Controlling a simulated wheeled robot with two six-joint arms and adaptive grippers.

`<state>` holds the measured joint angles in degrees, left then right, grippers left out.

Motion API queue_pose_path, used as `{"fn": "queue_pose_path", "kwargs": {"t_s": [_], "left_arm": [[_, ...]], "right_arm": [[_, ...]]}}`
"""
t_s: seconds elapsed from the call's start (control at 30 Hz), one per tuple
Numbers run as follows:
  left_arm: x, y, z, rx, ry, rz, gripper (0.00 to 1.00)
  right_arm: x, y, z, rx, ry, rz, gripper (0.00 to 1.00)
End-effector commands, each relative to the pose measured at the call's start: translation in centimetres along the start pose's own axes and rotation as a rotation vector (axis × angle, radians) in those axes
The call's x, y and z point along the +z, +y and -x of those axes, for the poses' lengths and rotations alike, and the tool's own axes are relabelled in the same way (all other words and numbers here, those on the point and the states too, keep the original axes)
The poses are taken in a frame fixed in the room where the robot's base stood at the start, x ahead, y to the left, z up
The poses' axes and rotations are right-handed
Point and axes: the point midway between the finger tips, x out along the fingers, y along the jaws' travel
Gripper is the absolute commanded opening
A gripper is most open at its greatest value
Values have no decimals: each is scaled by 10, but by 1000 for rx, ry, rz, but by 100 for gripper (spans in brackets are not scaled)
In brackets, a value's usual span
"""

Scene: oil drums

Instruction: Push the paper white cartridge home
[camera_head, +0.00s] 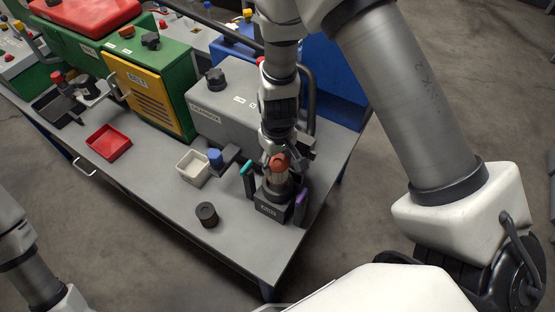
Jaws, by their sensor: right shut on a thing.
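My right gripper (277,158) reaches down from above at the right end of the bench. It is shut on a small piece with a red-brown top (280,163), which stands over a dark labelled block (268,209). A pale band shows just under the red-brown top. I cannot tell whether this is the paper white cartridge, and no other clearly white cartridge shows. A teal piece (248,181) is at the block's left and a purple piece (300,204) at its right. My left gripper is out of view; only part of my left arm shows at lower left.
A white tray (179,169) and a blue-topped piece (215,157) are left of the block. A dark round piece (207,214) stands near the front edge. A red tray (110,151) lies farther left. A grey box (220,118) stands behind.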

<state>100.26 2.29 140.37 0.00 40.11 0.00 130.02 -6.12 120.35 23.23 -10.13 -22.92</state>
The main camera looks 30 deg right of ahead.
Motion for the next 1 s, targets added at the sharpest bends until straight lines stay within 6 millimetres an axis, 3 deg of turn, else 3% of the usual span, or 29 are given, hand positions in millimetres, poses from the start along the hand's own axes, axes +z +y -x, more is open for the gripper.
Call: {"fn": "queue_pose_path", "kwargs": {"t_s": [0.6, 1.0], "left_arm": [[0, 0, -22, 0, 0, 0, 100], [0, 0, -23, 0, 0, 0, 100]], "right_arm": [[0, 0, -24, 0, 0, 0, 21], [0, 0, -25, 0, 0, 0, 21]]}}
